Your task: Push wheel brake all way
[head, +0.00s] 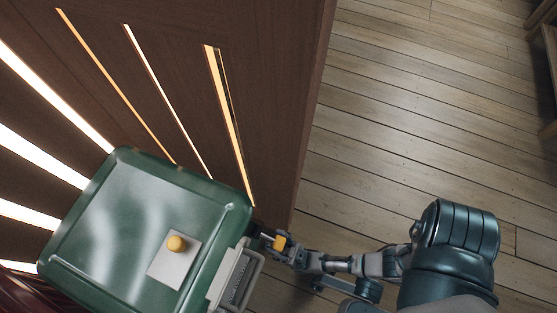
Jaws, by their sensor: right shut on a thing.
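A green lidded bin (140,225) stands at the lower left, seen from above with its lid down. A pale plate with a yellow knob (177,243) is on its lid. A grey bracket (236,277) is on the bin's right side. My right gripper (277,243) is at the bin's right upper corner, shut on a small yellow piece (280,241) beside the bracket. I cannot tell whether this piece is the wheel brake. The bin's wheels are hidden. My left gripper is out of view.
A dark brown wooden panel (270,60) with bright slits runs along the bin's far side. Plank floor (410,120) lies open to the right of the panel. A wooden piece of furniture (545,50) shows at the upper right edge.

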